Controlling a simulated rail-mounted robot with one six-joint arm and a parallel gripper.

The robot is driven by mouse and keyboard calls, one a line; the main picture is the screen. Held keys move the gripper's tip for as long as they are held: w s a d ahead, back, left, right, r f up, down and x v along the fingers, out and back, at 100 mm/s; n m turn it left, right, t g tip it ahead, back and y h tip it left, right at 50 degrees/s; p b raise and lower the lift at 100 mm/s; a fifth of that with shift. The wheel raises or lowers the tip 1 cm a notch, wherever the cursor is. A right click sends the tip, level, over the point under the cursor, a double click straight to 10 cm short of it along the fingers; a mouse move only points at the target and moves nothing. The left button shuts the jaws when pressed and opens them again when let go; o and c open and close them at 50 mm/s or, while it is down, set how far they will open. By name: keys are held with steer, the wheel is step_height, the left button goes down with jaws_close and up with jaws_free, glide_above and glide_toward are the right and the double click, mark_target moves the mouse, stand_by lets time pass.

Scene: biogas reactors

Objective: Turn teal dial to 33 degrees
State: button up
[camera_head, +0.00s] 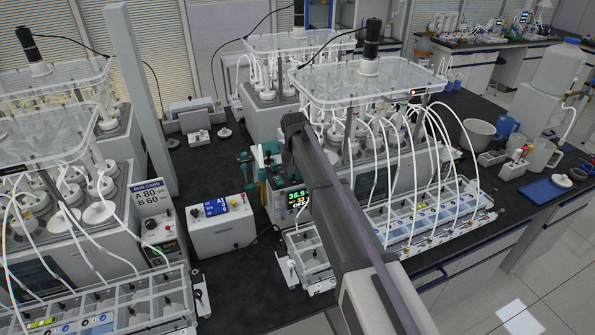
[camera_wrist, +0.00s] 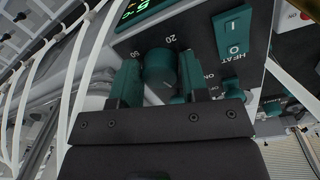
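The teal dial (camera_wrist: 158,68) is on a dark control panel in the wrist view, near the printed marks 20 and 50. My gripper (camera_wrist: 160,64) has one teal finger on each side of it. The fingers sit very close to the dial's sides; I cannot tell whether they press on it. The control unit's display (camera_head: 297,198) shows in the head view with a green 36.5 and a yellow 33; a third line is hard to read. In the head view my arm hides the dial, and I cannot make out my gripper clearly.
On the same panel, a teal HEAT rocker switch (camera_wrist: 234,32) is right of the dial. White tubes (camera_wrist: 75,85) run close on the left in the wrist view. A white box with a blue screen (camera_head: 221,222) stands left of the unit, and a clear-topped reactor (camera_head: 368,82) stands behind.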

steer(key=o, duration=0.3)
steer(key=shift+o, duration=0.2)
step_height(320, 180, up, 11)
steer(key=p, duration=1)
steer(key=shift+a+p, duration=0.35)
steer(key=shift+p, duration=0.05)
steer(key=shift+f, duration=0.1)
steer(key=s+d+f+b, duration=0.5)
steer(key=s+f+b, duration=0.1)
steer(key=s, duration=0.5)
steer(key=s+d+f+b, duration=0.6)
steer(key=s+f+b, duration=0.1)
steer(key=s, duration=0.4)
steer(key=s+d+f+b, duration=0.5)
steer(key=s+f+b, duration=0.2)
steer(key=s, duration=0.5)
steer(key=shift+d+m+y, duration=0.25)
steer(key=shift+m+y, duration=0.05)
steer(key=shift+m, duration=0.1)
